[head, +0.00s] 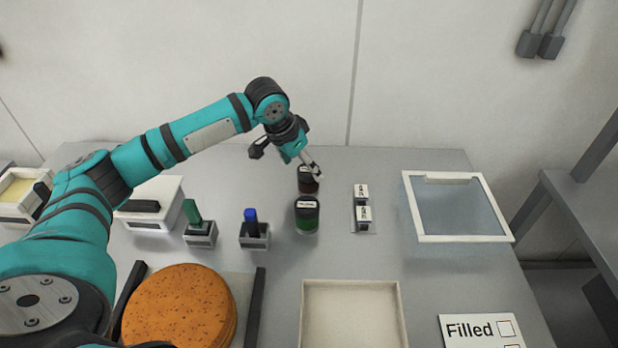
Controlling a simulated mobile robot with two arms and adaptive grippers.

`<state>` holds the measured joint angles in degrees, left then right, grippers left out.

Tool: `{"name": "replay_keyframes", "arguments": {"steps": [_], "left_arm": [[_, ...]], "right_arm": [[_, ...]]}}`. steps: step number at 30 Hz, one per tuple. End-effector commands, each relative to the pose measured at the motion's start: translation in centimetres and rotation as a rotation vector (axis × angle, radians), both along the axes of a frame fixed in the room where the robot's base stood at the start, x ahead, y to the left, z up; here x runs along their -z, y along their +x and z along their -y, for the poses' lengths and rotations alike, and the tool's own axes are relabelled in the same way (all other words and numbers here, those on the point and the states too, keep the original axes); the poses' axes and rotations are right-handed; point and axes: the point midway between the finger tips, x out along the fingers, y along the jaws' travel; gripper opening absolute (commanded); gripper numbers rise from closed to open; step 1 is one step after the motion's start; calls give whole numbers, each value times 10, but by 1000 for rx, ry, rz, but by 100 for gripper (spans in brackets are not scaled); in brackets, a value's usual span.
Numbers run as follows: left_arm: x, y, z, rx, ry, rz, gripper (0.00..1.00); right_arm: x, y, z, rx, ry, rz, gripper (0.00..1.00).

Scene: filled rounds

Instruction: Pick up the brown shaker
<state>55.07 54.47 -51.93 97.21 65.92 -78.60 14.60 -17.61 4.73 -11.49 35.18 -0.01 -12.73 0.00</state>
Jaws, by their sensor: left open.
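The brown shaker (307,186) is a small dark jar with a dark lid, upright on the grey table. It stands just behind a green shaker (307,219) with a pale label on its lid. My left gripper (314,170) is open at the brown shaker's top, its fingers angled down to the right and partly covering the lid. Whether the fingers touch the shaker I cannot tell. My right gripper is not in view.
Green and blue handled items in holders (255,241) stand left. A clear-lidded bin (459,239), an empty cream tray (306,315), a stack of orange-brown rounds (180,305) and a "Filled" card (480,332) surround them.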

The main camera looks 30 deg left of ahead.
Motion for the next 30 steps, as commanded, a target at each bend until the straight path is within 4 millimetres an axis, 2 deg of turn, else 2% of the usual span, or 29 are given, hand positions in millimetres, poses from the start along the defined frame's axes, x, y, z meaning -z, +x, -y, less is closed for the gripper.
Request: {"name": "replay_keyframes", "arguments": {"steps": [3,6,15,24,30], "left_arm": [[6,3,1,1,1,1,79],[13,4,2,1,1,0,79],[52,14,8,1,0,1,79],[58,15,8,1,1,1,79],[57,15,8,1,1,1,53]], "right_arm": [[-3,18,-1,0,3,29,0],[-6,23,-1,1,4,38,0],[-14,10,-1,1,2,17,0],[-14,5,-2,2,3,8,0],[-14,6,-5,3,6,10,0]]}}
